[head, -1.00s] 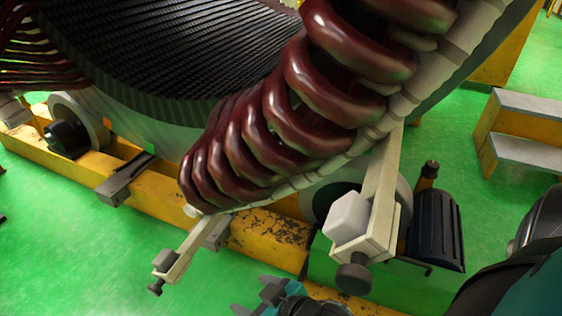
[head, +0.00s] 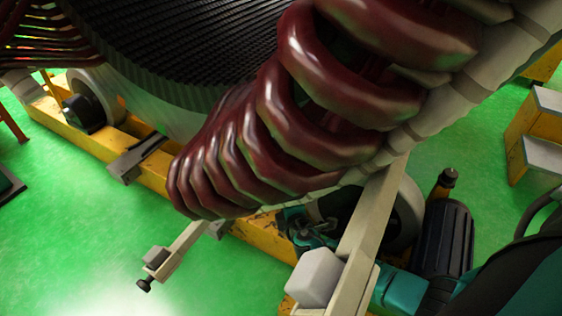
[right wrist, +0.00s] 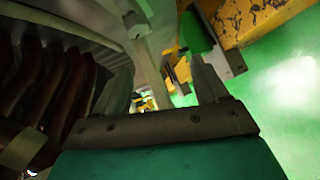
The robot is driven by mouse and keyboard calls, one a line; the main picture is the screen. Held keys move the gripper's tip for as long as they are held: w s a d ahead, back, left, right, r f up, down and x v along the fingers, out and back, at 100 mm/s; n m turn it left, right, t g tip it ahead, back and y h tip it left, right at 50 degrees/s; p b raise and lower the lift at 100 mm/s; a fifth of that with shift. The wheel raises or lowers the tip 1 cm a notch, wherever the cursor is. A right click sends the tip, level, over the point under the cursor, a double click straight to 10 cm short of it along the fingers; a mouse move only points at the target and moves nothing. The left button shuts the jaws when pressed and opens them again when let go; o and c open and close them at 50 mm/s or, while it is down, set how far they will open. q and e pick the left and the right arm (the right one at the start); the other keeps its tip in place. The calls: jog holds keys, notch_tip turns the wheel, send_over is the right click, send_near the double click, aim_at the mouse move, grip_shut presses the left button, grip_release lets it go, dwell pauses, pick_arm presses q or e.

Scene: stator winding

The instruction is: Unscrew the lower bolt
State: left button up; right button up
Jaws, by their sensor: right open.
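A clamp bar (head: 178,250) with a grey block (head: 156,258) and a small dark bolt (head: 144,285) hangs below the dark red coils at lower left in the head view. A nearer pale clamp bar (head: 368,235) with a light block (head: 314,277) crosses the lower middle; its bolt is out of frame. My right gripper (head: 300,226) is under the coils, partly hidden behind the nearer bar, to the right of the left clamp. My left gripper is not in view.
The dark red coils (head: 300,125) of the stator fill the space above my right gripper. A yellow beam (head: 155,172) and a roller (head: 90,105) stand beneath it. A dark motor (head: 445,245) and steps (head: 535,140) are at right. Green floor (head: 80,240) is free at lower left.

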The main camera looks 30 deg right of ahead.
jog(key=shift+w+d+f+n+t+b, duration=0.15)
jog(key=shift+w+d+f+n+b, duration=0.3)
jog(key=shift+w+d+b, duration=1.45)
jog(key=shift+w+d+f+n+t+b, duration=0.2)
jog(key=shift+w+d+f+n+b, duration=0.5)
jog(key=shift+w, duration=2.5)
jog(key=shift+w+d+r+n+t+b, duration=0.15)
jog(key=shift+w+d+n+b, duration=0.4)
jog(key=shift+w+b, duration=1.55)
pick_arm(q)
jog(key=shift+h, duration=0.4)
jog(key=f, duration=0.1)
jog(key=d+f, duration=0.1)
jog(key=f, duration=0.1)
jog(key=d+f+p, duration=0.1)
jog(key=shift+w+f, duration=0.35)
pick_arm(e)
jog(key=shift+w+d+f, duration=0.1)
jog(key=shift+w+d, duration=0.1)
jog(key=shift+w, duration=0.25)
